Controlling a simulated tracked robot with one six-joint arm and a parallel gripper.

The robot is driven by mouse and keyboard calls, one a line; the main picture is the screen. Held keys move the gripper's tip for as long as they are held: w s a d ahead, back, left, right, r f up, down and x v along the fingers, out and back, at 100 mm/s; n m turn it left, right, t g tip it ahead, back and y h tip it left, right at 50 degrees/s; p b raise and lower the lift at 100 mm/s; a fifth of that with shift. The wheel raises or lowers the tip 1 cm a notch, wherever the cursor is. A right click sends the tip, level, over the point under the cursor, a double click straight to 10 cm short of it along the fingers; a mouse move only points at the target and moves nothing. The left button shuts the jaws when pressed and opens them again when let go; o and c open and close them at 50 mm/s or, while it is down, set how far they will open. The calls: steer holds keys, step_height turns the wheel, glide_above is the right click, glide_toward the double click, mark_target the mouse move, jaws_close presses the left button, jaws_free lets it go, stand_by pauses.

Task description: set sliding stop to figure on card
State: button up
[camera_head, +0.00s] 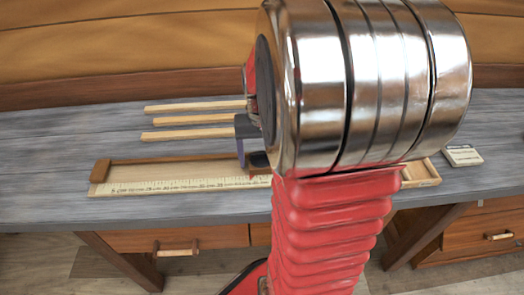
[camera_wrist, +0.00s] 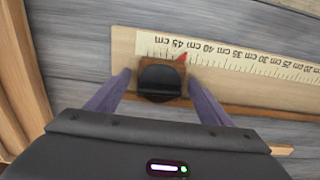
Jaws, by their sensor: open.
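The sliding stop is a wooden block with a black knob (camera_wrist: 160,80), seen in the wrist view on a long ruled board. Its red pointer (camera_wrist: 182,57) lies at the scale near the 45 cm and 40 cm labels; the exact reading is unclear. My gripper (camera_wrist: 158,84) is open, with one purple finger on each side of the stop; I cannot tell whether either touches. In the head view the knob (camera_head: 259,159) is partly hidden by my arm. The ruled board (camera_head: 140,173) lies along the bench front. The card (camera_head: 462,155) lies at right, its figure illegible.
Several wooden strips (camera_head: 190,120) lie on the grey bench (camera_head: 50,150) behind the board. A curved plank wall (camera_head: 120,50) rises at the back. Drawers (camera_head: 175,241) are below the bench. The bench left of the board is clear. My arm hides the board's middle-right part.

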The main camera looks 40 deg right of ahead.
mark_target(259, 160)
step_height(259, 160, up, 14)
steer(key=shift+f, duration=0.15)
stand_by(0.5)
stand_by(0.4)
steer(key=s+a+n+t, duration=0.2)
steer(key=a+n, duration=0.2)
steer(key=a, duration=0.7)
steer(key=s+a+f+n+t, duration=0.1)
steer(key=s+a+n+t, duration=0.2)
steer(key=a, duration=0.8)
steer(key=shift+a+n+t, duration=0.3)
steer(key=shift+n, duration=0.1)
steer(key=shift+c, duration=0.5)
